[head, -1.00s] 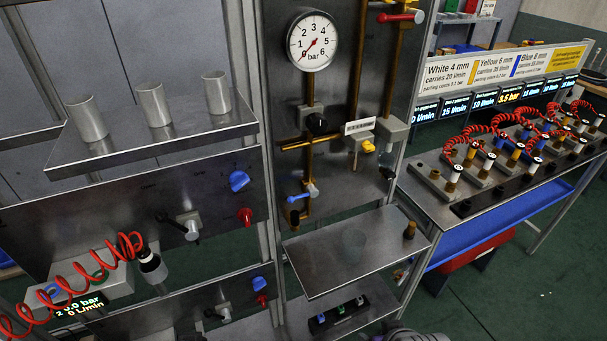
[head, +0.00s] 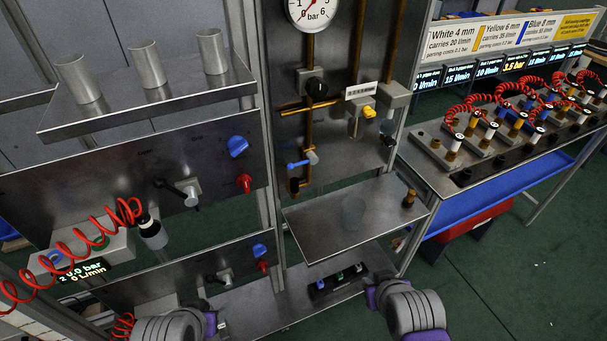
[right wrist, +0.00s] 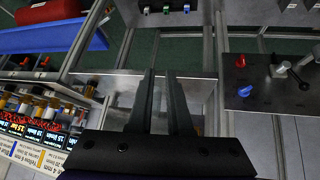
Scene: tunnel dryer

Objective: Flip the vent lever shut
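No lever is labelled as the vent lever that I can read. On the left panel a black-handled lever (head: 178,190) sits on a pale block, tilted up to the left; a similar one (head: 218,278) is on the panel below. A blue lever (head: 300,164) is on the brass pipe under the gauge, lying almost level. My right gripper (right wrist: 161,75) has two dark, parallel fingers with an empty gap; in the head view its grey and purple arm is at bottom right of centre. My left arm's grey and purple end (head: 180,324) is at the bottom left, its fingers not clear.
Blue (head: 238,147) and red (head: 244,183) knobs sit on the left panel. A red coiled hose (head: 75,250) hangs at left. A bench (head: 440,185) with fittings stands at right.

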